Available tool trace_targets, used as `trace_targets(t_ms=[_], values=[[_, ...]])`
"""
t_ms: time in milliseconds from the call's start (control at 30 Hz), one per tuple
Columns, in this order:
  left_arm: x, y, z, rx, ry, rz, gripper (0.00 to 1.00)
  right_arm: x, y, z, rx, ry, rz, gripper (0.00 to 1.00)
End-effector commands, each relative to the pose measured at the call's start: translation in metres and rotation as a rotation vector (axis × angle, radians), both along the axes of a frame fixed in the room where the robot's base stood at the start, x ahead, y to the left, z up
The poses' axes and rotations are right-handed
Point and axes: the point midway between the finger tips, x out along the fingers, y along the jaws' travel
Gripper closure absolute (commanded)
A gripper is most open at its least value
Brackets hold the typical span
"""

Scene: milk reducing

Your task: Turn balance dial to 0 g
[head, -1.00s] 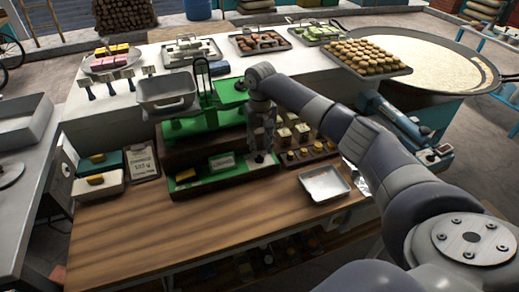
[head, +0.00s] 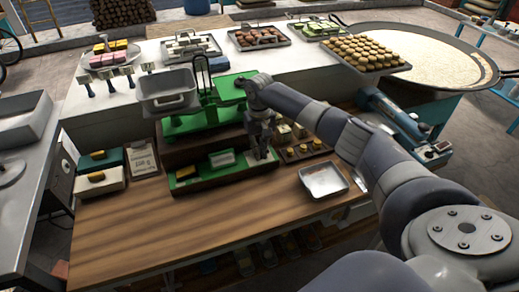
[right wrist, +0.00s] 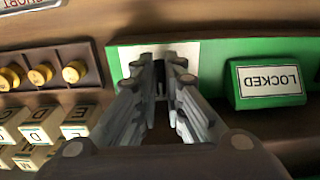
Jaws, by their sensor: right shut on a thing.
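The green balance (head: 198,118) stands on a brown wooden base on the bench. A grey metal pan (head: 168,92) is on its left and a flat green plate (head: 232,88) on its right. In the base's front, a green block (right wrist: 266,80) reads LOCKED, upside down in the right wrist view. Beside it is a white label (right wrist: 185,52) on a green panel. My right gripper (head: 264,155) points down at this panel; its fingers (right wrist: 160,72) are close together there. They are shut on a small dark part, apparently the dial, mostly hidden. My left gripper is not in view.
Lettered cubes (right wrist: 38,125) and brass weights (right wrist: 40,74) sit close beside the right gripper. The wooden counter (head: 190,225) in front is clear. Food trays line the back.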

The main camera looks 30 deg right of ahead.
Motion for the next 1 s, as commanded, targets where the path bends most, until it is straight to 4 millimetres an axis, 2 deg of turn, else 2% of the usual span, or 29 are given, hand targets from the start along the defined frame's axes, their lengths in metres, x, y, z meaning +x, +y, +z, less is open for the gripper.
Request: trace_targets(t_ms=[200, 367, 1000], values=[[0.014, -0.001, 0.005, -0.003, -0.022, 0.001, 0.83, 0.000, 0.000, 0.001, 0.000, 0.001, 0.036, 1.00], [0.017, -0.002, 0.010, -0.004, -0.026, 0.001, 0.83, 0.000, -0.001, 0.003, 0.001, 0.001, 0.116, 1.00], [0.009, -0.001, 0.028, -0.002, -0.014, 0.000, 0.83, 0.001, -0.004, 0.002, 0.000, 0.000, 0.689, 1.00]])
